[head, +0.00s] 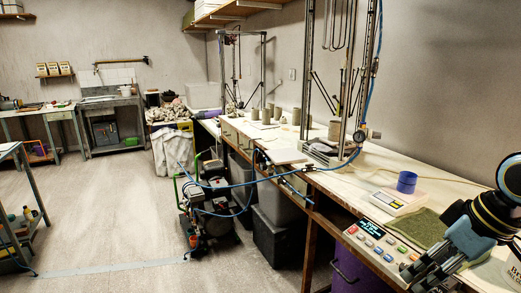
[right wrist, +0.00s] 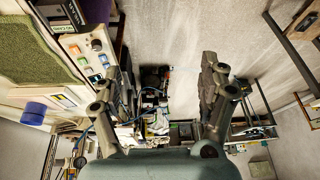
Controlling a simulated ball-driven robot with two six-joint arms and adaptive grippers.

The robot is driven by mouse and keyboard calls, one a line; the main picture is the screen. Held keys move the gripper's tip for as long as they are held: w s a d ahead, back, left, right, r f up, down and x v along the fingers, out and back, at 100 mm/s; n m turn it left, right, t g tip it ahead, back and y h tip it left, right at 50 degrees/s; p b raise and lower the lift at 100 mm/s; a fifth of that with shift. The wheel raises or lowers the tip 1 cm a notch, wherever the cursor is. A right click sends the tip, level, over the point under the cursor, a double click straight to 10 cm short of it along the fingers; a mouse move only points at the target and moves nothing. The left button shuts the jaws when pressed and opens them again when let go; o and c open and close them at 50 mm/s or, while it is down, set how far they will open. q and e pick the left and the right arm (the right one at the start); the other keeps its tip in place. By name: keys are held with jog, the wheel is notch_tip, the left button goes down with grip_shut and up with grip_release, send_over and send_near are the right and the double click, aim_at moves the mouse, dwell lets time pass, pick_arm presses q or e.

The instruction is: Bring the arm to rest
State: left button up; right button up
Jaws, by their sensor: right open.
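My right arm comes in from the right edge in the head view. My right gripper (head: 432,270) hangs at the front right, by the near end of the workbench (head: 385,183) and close to the control panel (head: 383,250). In the right wrist view the two fingers of this gripper (right wrist: 165,85) stand wide apart with nothing between them. My left gripper is in neither view.
A blue roll (head: 407,182) sits on a small scale (head: 399,201) beside a green mat (head: 420,228). Clay cylinders and a tall metal frame (head: 304,75) stand farther back on the bench. A compressor (head: 212,200) with a blue hose is on the floor. Open floor (head: 110,210) lies left.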

jog(key=s+f+m+g+b, duration=0.1)
jog(key=s+f+m+b, duration=0.15)
jog(key=s+f, duration=0.7)
jog(key=s+f+m+g+b, duration=0.15)
jog(key=f+b, duration=0.25)
jog(key=f, duration=1.3)
jog(key=s+f+m+g+b, duration=0.15)
jog(key=s+f+b, duration=0.4)
jog(key=f, duration=0.85)
pick_arm(q)
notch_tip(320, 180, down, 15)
jog(key=b, duration=0.2)
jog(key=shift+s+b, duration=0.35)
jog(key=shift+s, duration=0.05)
pick_arm(e)
jog(key=s+f+h, duration=0.1)
jog(key=s+f, duration=0.8)
jog(key=s, duration=0.3)
jog(key=s+a+f+t+h, duration=0.1)
jog(key=s+f+h, duration=0.1)
jog(key=s+f, duration=0.8)
jog(key=shift+s+a+f, duration=0.15)
jog(key=shift+s+f, duration=0.1)
jog(key=shift+s, duration=0.9)
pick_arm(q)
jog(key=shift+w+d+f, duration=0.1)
